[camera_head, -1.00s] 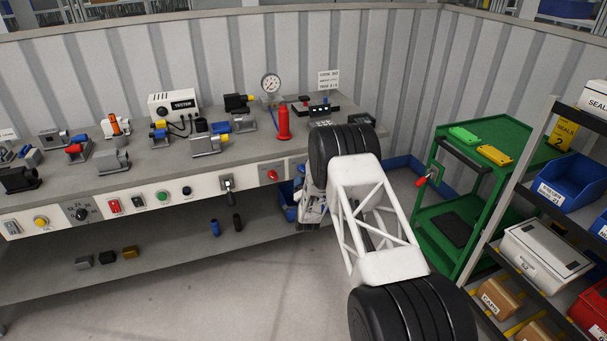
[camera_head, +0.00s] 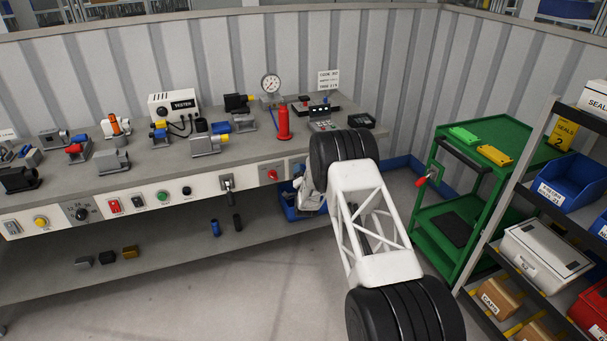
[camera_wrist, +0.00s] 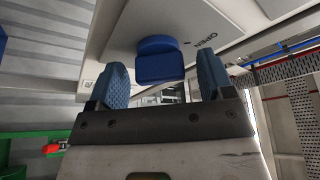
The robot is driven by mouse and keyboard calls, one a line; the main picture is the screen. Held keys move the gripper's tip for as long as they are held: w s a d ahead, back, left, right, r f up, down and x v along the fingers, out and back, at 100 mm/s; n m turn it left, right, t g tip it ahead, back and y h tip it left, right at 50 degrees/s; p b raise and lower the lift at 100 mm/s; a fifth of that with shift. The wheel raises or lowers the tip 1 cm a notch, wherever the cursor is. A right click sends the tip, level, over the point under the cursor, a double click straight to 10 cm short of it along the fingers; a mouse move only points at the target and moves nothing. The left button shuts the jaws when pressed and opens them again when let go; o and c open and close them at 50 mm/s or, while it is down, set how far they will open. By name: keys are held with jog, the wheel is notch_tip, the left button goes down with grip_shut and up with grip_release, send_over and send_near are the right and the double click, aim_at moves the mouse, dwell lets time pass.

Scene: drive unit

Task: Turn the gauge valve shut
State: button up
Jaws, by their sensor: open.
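A blue valve knob (camera_wrist: 160,64) sits on a pale panel in the wrist view, with the word OPEN printed to its right. My gripper (camera_wrist: 161,80) is open, its two blue fingers apart on either side of the knob in the picture. I see no clear contact and cannot tell whether the fingers reach past the knob's face. A round dial gauge (camera_head: 271,84) stands upright at the back of the bench in the head view. There my gripper (camera_head: 308,198) is low by the bench front, mostly hidden by my arm, and the knob is hidden.
The bench (camera_head: 245,160) carries a tester box (camera_head: 172,106), a red cylinder (camera_head: 283,124) and several motor parts. Its front panel holds switches and a red knob (camera_head: 272,175) left of my arm. A green cart (camera_head: 465,190) and a shelf rack stand to the right.

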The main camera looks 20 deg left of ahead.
jog(key=c, duration=0.9)
